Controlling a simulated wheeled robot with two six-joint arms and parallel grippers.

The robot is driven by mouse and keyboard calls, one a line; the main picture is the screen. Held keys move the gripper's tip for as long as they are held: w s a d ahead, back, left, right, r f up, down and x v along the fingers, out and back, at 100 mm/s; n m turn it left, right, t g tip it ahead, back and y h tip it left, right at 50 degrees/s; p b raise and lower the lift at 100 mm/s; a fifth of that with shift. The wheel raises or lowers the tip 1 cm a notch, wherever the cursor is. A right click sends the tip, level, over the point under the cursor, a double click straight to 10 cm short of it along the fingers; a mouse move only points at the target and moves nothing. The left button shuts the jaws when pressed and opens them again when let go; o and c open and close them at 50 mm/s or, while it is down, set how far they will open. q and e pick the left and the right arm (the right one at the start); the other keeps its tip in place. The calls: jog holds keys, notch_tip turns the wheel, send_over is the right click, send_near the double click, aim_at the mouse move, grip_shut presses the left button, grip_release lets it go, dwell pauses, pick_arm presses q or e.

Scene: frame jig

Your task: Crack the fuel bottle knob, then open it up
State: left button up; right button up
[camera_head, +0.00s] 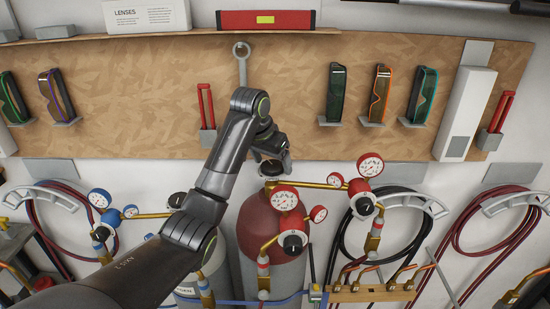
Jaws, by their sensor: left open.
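The red fuel bottle (262,222) stands upright against the wall near the middle of the view. Its knob (270,168) is at the top, partly hidden by my left gripper. My left gripper (276,158) is open and hangs over the bottle's top, its fingers pointing down close to the knob. I cannot tell whether they touch it. A regulator with round red-rimmed gauges (285,198) sits in front of the bottle. My right gripper is not in view.
A grey bottle (214,265) with a blue regulator (100,198) stands at left, partly behind my arm. Another red gauge (370,166) is close on the right. Hoses (480,245) hang on the wall, and goggles (380,95) sit on the board above.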

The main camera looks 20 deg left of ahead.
pick_arm(q)
jog(key=shift+f, duration=0.1)
jog(key=shift+s, duration=0.2)
jog(key=c, duration=1)
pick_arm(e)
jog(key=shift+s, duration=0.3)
pick_arm(q)
jog(key=n+y, duration=0.1)
jog(key=n, duration=0.1)
jog(key=n+y, duration=0.1)
jog(key=n, duration=0.2)
jog(key=shift+d+n, duration=0.2)
jog(key=shift+n, duration=0.1)
jog(key=n+y, duration=0.1)
jog(key=n, duration=0.3)
jog(key=shift+w+d+n+y, duration=0.1)
jog(key=shift+d+n+y, duration=0.05)
jog(key=shift+n+y, duration=0.25)
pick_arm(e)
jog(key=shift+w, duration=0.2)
pick_arm(q)
jog(key=shift+r+g, duration=0.2)
jog(key=shift+g, duration=0.1)
